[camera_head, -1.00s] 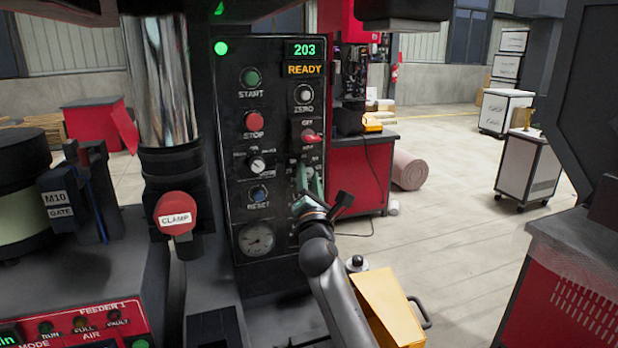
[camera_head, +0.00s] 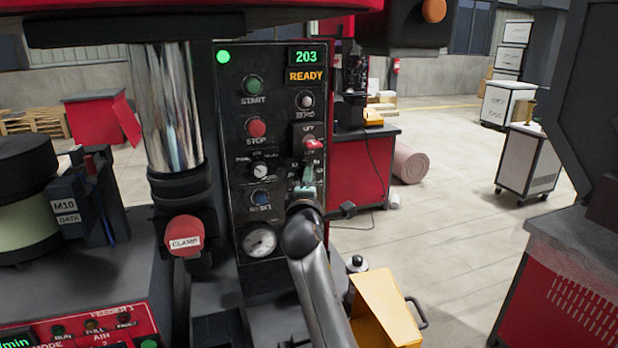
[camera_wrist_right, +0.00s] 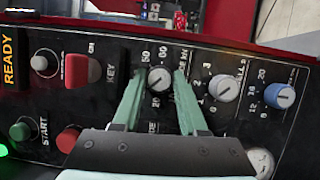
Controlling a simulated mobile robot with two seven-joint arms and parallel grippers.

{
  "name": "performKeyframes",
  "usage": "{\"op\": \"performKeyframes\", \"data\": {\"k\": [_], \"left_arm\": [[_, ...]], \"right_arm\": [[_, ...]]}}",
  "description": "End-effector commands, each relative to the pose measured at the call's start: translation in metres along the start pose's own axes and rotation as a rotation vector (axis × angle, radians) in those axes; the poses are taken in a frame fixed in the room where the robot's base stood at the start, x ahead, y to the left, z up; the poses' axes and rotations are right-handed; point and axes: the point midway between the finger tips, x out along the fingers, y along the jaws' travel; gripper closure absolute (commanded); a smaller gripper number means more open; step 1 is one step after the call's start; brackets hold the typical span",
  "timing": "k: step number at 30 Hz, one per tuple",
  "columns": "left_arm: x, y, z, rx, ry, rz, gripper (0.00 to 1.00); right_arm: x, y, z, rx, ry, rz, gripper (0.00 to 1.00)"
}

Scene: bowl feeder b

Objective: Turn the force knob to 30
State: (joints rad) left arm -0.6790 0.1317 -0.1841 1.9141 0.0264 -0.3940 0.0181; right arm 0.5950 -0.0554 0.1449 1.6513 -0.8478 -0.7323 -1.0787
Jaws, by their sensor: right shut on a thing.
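The black control panel (camera_head: 230,140) stands upright, with a green 203 display (camera_head: 305,57) above an amber READY. My right gripper (camera_head: 307,175) is at the panel's right column, below the red key switch (camera_head: 313,144). In the right wrist view its two teal fingers (camera_wrist_right: 158,76) are shut on a black knob (camera_wrist_right: 160,80) with a white pointer line. Scale numbers, partly covered, surround this knob; I cannot read its name or exact setting. In the head view the gripper hides this knob. My left gripper is not in view.
In the wrist view a grey-white knob (camera_wrist_right: 224,88) and a blue knob (camera_wrist_right: 284,96) lie right of the fingers. A pressure gauge (camera_head: 259,241) is low on the panel. A red CLAMP knob (camera_head: 185,236) stands left. A yellow box (camera_head: 385,305) stands near my right arm.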

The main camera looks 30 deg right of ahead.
Motion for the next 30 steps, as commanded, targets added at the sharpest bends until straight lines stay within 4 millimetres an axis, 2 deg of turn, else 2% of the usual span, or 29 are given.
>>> {"op": "performKeyframes", "data": {"k": [19, 20, 27, 30], "left_arm": [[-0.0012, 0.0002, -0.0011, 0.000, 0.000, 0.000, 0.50], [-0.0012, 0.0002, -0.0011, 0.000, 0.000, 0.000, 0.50], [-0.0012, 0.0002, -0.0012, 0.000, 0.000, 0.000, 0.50], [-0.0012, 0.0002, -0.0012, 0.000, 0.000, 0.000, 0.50]], "right_arm": [[0.0000, 0.0007, 0.0000, 0.048, -0.001, -0.018, 1.00], [0.0000, 0.0007, 0.0000, 0.048, -0.001, -0.018, 0.56], [0.0000, 0.0005, 0.0000, 0.047, -0.001, -0.018, 0.29], [0.0001, 0.0005, 0.0000, 0.046, -0.001, -0.018, 0.28]]}}
